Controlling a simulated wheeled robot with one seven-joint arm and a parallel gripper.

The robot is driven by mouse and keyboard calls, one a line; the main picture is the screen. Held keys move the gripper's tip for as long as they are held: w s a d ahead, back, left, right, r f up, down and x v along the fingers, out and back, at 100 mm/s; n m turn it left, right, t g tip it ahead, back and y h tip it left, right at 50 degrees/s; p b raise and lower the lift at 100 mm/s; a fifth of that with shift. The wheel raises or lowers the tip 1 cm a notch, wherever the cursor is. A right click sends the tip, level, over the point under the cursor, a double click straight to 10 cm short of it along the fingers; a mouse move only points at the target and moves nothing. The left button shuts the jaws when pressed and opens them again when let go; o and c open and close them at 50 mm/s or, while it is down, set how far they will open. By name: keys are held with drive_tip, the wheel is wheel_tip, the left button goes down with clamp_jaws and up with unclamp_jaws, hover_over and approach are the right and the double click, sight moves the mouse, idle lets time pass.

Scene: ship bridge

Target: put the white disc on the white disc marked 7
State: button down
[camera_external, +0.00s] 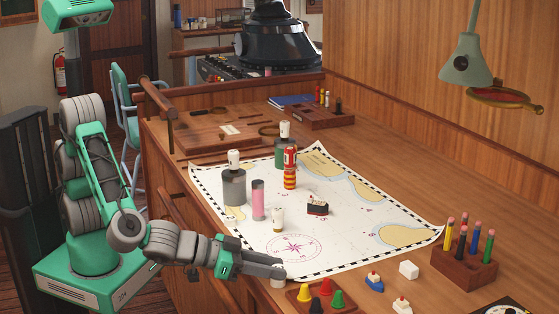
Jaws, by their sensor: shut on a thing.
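My gripper (281,268) reaches in from the left at the near edge of the chart and is shut on a small white piece, which I take for the white disc (278,282). It shows just under the fingertips, at the chart's edge. The fingers hide part of it, and I cannot tell whether it touches the table. The white disc marked 7 cannot be picked out. Small numerals on the chart (350,233) are mostly too small to read.
Grey (234,187), pink (258,200) and red-yellow (290,174) cylinders stand on the chart. A tray of coloured pawns (345,306) is right of my gripper. Small boats (374,282), a white block (408,270) and a pencil holder (464,270) lie further right. The chart's middle right is mostly clear.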

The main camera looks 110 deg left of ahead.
drive_tip(key=shift+f, duration=0.1)
drive_tip(key=shift+f+b, duration=0.15)
drive_tip(key=shift+b, duration=0.15)
drive_tip(key=c, duration=1.1)
unclamp_jaws()
drive_tip(key=shift+r+p, duration=0.3)
drive_tip(key=b+v, duration=0.1)
drive_tip(key=v, duration=1.1)
drive_tip(key=shift+b, duration=0.35)
